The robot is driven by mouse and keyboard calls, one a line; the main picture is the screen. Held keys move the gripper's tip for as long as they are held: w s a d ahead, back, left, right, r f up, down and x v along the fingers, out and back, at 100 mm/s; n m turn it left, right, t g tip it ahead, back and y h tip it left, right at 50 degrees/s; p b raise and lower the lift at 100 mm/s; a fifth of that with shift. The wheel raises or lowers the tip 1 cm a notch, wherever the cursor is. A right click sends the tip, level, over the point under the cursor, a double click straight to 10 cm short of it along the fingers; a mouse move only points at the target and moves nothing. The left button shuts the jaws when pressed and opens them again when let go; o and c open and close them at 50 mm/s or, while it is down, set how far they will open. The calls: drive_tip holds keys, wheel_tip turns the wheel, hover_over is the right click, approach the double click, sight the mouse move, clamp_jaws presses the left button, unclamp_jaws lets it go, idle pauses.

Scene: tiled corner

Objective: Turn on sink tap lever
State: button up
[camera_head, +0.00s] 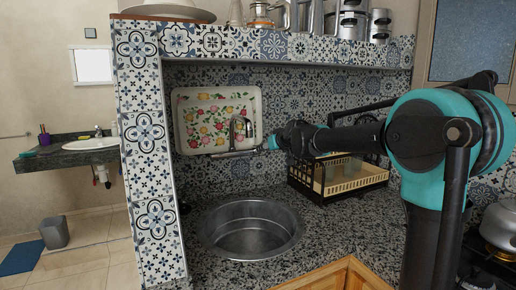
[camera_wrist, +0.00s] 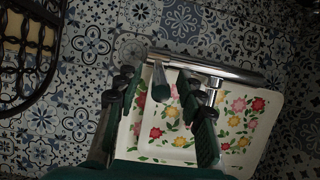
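The chrome sink tap (camera_head: 236,128) is on the tiled wall above the sink, in front of the flowered tray. In the wrist view its shiny pipe (camera_wrist: 232,72) runs across, just beyond my fingers. A dark tapered piece (camera_wrist: 160,86) shows between the fingers; I cannot tell if it is the tap lever. My gripper (camera_head: 250,150) reaches left to the tap. In the wrist view my gripper (camera_wrist: 158,112) is open, its two fingers well apart with nothing clamped. Contact with the tap cannot be told.
The round steel sink (camera_head: 250,230) is set in the granite counter (camera_head: 335,225), below my gripper. The flowered tray (camera_head: 187,100) leans on the wall behind the tap. A dish rack (camera_head: 312,188) stands right of the sink under my arm. A tiled pillar (camera_head: 145,150) bounds the left.

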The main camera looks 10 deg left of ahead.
drive_tip(key=c, duration=0.8)
drive_tip(key=shift+r, duration=0.1)
drive_tip(key=shift+w+a+r, duration=0.2)
drive_tip(key=shift+w+r, duration=0.1)
drive_tip(key=shift+r, duration=0.25)
drive_tip(key=shift+w+a+r, duration=0.15)
drive_tip(key=shift+w+r, duration=0.15)
drive_tip(key=shift+r, duration=0.25)
drive_tip(key=o, duration=0.9)
drive_tip(key=shift+v, duration=4)
drive_tip(key=shift+s+f, duration=0.1)
